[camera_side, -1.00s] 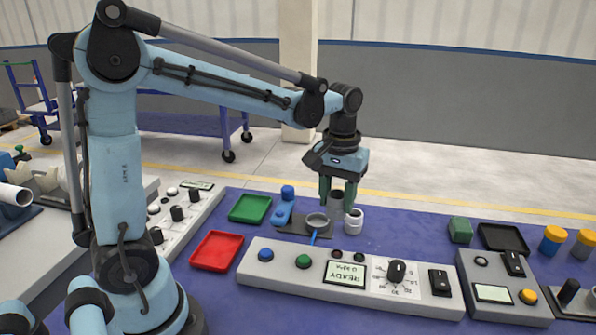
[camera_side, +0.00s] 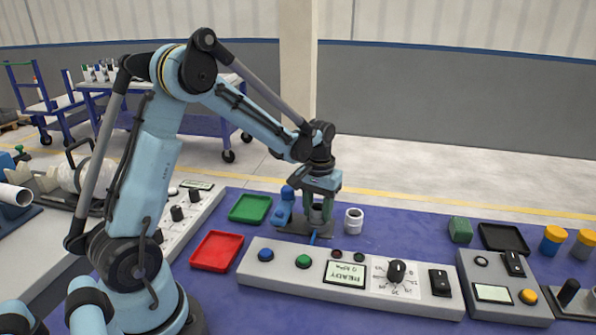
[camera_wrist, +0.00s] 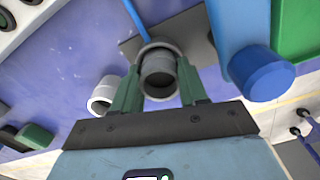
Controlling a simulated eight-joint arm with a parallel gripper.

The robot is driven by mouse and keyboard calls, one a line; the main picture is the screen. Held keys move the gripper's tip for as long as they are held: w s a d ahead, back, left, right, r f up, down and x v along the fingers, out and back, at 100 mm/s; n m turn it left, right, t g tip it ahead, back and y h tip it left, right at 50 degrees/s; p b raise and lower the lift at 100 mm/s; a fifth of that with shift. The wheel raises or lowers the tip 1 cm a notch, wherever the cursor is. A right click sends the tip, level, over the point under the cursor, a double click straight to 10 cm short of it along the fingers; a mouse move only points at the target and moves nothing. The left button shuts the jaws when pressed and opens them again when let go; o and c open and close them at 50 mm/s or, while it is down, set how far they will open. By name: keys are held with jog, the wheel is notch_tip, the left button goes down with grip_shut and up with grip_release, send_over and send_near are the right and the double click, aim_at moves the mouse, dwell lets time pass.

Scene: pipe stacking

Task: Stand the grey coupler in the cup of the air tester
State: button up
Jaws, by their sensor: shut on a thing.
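My gripper (camera_side: 318,214) is shut on the grey coupler (camera_wrist: 158,76), one green finger on each side of it. The coupler is held upright at the air tester's cup (camera_wrist: 148,48). In the wrist view the cup's pale rim shows around the coupler's far end. In the side view the fingers hide most of the cup, so I cannot tell how deep the coupler sits. The tester's dark base plate (camera_side: 284,227) lies under the cup, with a blue clamp body (camera_side: 284,212) to its left.
A white coupler (camera_side: 353,221) stands just right of my gripper; it also shows in the wrist view (camera_wrist: 102,95). The control panel (camera_side: 300,277) is in front. A green tray (camera_side: 250,208) and a red tray (camera_side: 216,251) lie left.

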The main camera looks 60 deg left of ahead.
aim_at(318, 207)
jog(key=shift+f, duration=0.15)
jog(key=o, duration=1)
jog(key=shift+o, duration=0.2)
notch_tip(318, 207, up, 12)
jog(key=s+d+m+t, duration=0.6)
jog(key=s+d+t, duration=0.1)
jog(key=s+d, duration=0.4)
jog(key=shift+s+d+f, duration=0.15)
jog(key=shift+d+f, duration=0.15)
jog(key=shift+d, duration=0.2)
